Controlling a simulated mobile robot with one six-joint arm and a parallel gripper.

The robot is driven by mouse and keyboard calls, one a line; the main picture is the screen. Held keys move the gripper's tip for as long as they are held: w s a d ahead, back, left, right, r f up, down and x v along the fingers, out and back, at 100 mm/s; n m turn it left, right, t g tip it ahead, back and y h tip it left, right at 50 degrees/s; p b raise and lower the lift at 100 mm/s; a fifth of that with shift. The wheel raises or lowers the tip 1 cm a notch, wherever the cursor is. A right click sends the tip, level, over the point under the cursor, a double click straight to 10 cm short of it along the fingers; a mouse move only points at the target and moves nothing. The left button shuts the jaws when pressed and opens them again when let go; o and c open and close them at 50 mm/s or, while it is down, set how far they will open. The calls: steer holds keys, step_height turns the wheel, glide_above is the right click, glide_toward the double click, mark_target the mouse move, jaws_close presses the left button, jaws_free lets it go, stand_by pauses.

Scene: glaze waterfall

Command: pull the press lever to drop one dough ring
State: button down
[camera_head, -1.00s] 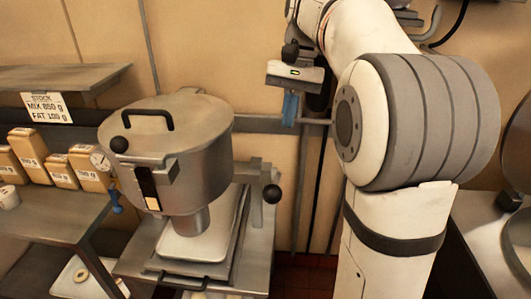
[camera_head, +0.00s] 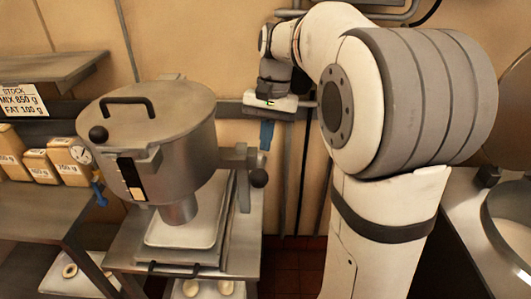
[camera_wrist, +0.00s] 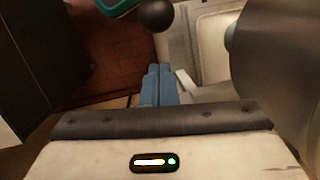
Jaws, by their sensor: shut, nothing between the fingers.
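The dough press is a grey metal pot (camera_head: 160,145) with a lidded top and a nozzle (camera_head: 180,210) pointing down. Its press lever (camera_head: 236,160) sticks out on the right side and ends in a black ball knob (camera_head: 258,178). The knob also shows at the top of the wrist view (camera_wrist: 156,14). My gripper (camera_head: 266,135) has blue fingers, pressed together and empty. It hangs above the knob, apart from it. In the wrist view the fingers (camera_wrist: 159,84) point towards the knob. No dough ring shows under the nozzle.
A pale tray (camera_head: 165,238) lies under the nozzle on a metal stand. A ring (camera_head: 70,270) lies on a lower-left tray. A round basin (camera_head: 510,235) stands at the right. Floor shows between.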

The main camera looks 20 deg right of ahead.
steer(key=s, duration=0.1)
steer(key=s+a+f, duration=0.1)
steer(key=shift+s+a+f, duration=0.2)
steer(key=shift+s+f, duration=0.05)
steer(key=shift+s, duration=0.05)
steer(key=shift+s+a+f, duration=0.1)
steer(key=shift+s+f, duration=0.05)
steer(key=shift+f, duration=0.1)
